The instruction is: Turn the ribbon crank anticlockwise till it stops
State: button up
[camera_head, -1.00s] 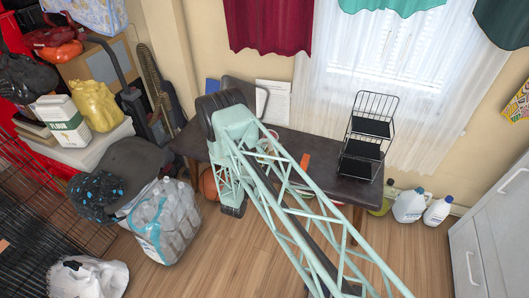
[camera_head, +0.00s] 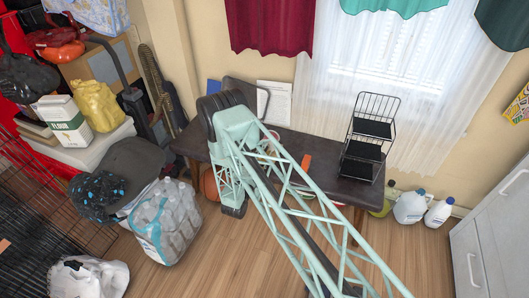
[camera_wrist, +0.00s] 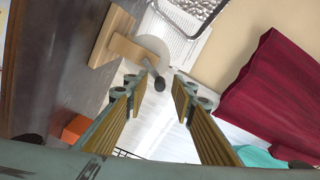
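The ribbon crank shows in the wrist view as a wooden bracket (camera_wrist: 122,47) with a pale round disc (camera_wrist: 153,50) and a small dark knob (camera_wrist: 159,83). My gripper (camera_wrist: 160,80) is open, its two fingers reaching toward the crank. The dark knob appears between the fingertips, with a visible gap on each side; I cannot tell how deep it sits between them. In the head view my pale green lattice arm lies across the table and hides the gripper and most of the crank.
The dark table (camera_head: 328,186) stands against the wall. It bears a black wire rack (camera_head: 365,150) at the right and an orange block (camera_head: 306,163), also seen in the wrist view (camera_wrist: 75,128). A folding chair (camera_head: 245,90) and a red curtain (camera_head: 270,25) are behind.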

jog(key=shift+s, duration=0.1)
jog(key=v, duration=1.1)
jog(key=shift+s+a, duration=0.15)
jog(key=shift+s, duration=0.25)
jog(key=shift+a, duration=0.1)
